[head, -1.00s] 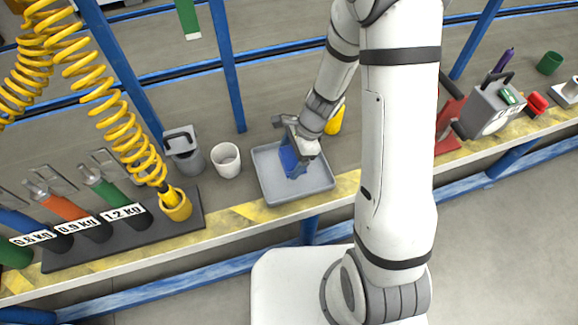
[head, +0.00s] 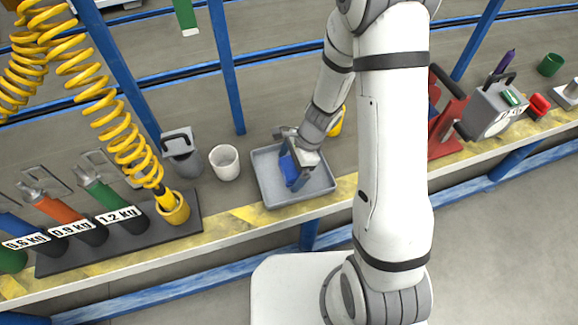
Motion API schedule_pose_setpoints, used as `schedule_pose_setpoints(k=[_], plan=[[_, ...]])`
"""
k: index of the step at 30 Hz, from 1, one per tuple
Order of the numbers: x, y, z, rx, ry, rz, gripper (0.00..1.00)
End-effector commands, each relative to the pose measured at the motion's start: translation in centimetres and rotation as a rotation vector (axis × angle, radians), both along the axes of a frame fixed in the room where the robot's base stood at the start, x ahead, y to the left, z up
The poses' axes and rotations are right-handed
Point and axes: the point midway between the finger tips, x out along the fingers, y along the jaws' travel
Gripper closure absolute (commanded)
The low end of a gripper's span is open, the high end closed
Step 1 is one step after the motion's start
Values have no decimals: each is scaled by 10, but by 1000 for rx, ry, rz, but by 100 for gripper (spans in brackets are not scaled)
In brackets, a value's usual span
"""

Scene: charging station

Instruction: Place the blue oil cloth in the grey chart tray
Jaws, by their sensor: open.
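The grey chart tray (head: 270,192) lies on the bench near its yellow-striped front edge. The blue oil cloth (head: 290,170) is inside the outline of the tray, right at my gripper. My gripper (head: 293,182) points down over the tray, with its jaws open around or beside the cloth. My gripper and wrist hide part of the cloth and the back right of the tray. I cannot tell whether the cloth rests fully on the tray floor.
A yellow object (head: 337,122) is partly hidden behind my wrist. A red stand (head: 446,115) and a grey box (head: 495,108) stand to the right. A yellow coiled hose (head: 120,120) hangs at left.

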Motion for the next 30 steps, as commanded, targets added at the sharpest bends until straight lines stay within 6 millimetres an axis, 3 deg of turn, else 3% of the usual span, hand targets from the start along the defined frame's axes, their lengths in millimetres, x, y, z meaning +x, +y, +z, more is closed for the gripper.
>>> schedule_pose_setpoints(k=[7, 21, 30], plan=[[0, -1, 8, 0, -1, 1, 0], [10, -35, 95, 0, -3, 0, 0], [11, -45, 121, -2, -18, 30, 0]])
